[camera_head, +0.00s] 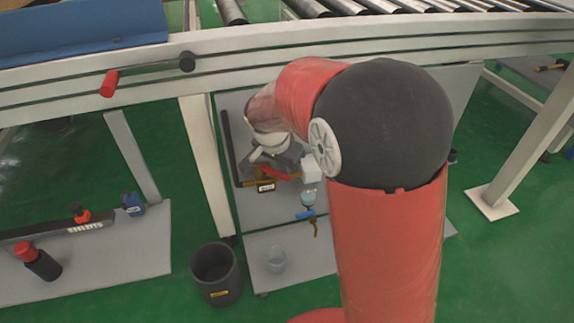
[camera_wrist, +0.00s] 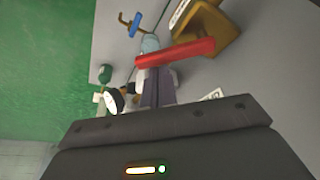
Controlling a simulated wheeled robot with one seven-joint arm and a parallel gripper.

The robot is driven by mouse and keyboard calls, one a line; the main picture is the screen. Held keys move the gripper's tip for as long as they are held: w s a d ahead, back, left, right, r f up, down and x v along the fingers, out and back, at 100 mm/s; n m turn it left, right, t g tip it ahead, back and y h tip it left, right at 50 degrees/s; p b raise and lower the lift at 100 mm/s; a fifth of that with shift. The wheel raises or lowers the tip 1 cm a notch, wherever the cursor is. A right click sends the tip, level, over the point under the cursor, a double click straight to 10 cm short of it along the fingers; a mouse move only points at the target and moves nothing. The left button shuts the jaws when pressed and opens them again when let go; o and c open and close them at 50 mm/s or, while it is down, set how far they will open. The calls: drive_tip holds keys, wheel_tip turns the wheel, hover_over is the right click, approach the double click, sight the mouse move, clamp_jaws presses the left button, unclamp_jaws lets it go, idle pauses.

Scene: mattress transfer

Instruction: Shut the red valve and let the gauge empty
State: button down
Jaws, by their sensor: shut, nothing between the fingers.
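The red valve lever (camera_wrist: 178,52) shows in the wrist view as a flat red bar, with its right end against a brass-coloured body (camera_wrist: 212,32). In the head view the red lever (camera_head: 287,174) is small and partly hidden by my arm. My gripper (camera_wrist: 154,88) is shut and empty, its fingers close to the lever's left part; I cannot tell whether they touch it. A round white-faced gauge (camera_wrist: 114,101) is left of the fingers, its reading too small to make out. In the head view my gripper (camera_head: 272,160) is over the panel, near the lever.
A blue handle (camera_head: 306,215) is below the red lever, with a clear cup (camera_head: 276,260) beneath on the grey board. A dark bucket (camera_head: 217,273) stands to the left. The conveyor frame (camera_head: 240,68) crosses above, with a post (camera_head: 207,165) left of the panel.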

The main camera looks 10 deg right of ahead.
sight(276, 174)
drive_tip(key=m, duration=0.1)
drive_tip(key=s+a+m, duration=0.1)
drive_tip(key=m, duration=0.1)
drive_tip(key=shift+s+g+h, duration=0.1)
drive_tip(key=shift+g+h, duration=0.2)
drive_tip(key=m, duration=0.2)
drive_tip(key=s+a+m+g, duration=0.1)
drive_tip(key=shift+s+a+m, duration=0.1)
drive_tip(key=shift+a+m, duration=0.1)
drive_tip(key=shift+m, duration=0.2)
drive_tip(key=shift+s+a+h, duration=0.1)
drive_tip(key=shift+h, duration=0.2)
drive_tip(key=shift+s+a, duration=0.1)
drive_tip(key=shift+a, duration=0.2)
drive_tip(key=shift+s, duration=0.1)
